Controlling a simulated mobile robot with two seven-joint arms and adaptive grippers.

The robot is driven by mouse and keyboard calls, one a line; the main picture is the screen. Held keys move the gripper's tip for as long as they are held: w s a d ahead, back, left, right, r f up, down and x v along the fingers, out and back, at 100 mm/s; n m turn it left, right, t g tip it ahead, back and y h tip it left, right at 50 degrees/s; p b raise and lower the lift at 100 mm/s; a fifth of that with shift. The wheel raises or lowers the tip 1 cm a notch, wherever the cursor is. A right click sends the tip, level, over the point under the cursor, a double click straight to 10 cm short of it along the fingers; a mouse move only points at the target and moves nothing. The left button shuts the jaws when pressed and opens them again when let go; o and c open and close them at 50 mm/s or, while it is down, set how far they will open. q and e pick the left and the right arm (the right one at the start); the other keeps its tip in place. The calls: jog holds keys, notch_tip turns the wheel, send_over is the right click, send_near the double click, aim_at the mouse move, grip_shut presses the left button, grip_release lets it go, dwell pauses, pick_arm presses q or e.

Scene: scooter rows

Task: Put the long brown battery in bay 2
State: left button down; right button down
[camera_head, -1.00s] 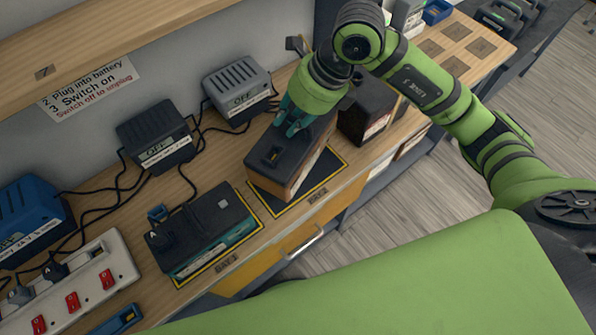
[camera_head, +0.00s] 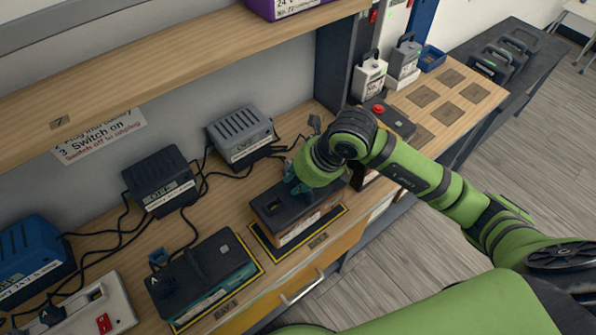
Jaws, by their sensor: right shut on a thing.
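The long brown battery (camera_head: 292,232), with a black top and brown sides, is over the bay 2 mat (camera_head: 276,253), a black pad with a yellow outline. It lies roughly along the bay. A strip of bare mat shows along its front and left; I cannot tell whether its underside touches the mat. My right gripper (camera_head: 293,184) is shut on the battery's top from above, and its palm and wrist hide the battery's far end. My left gripper is not in view.
A teal battery (camera_head: 212,290) with a black top occupies bay 1 at left. Grey (camera_head: 240,132), black (camera_head: 158,180) and blue (camera_head: 30,258) chargers with cables stand behind. Another dark battery (camera_head: 364,180) is partly hidden behind my right wrist. A shelf (camera_head: 180,62) overhangs the back.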

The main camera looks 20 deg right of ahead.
jog(key=shift+f+p, duration=0.35)
jog(key=shift+f, duration=1.2)
jog(key=c, duration=1.1)
grip_release()
jog(key=shift+s+f, duration=0.1)
jog(key=shift+f, duration=0.1)
jog(key=b+v, duration=0.2)
jog(key=v, duration=1)
jog(key=shift+s+a, duration=0.1)
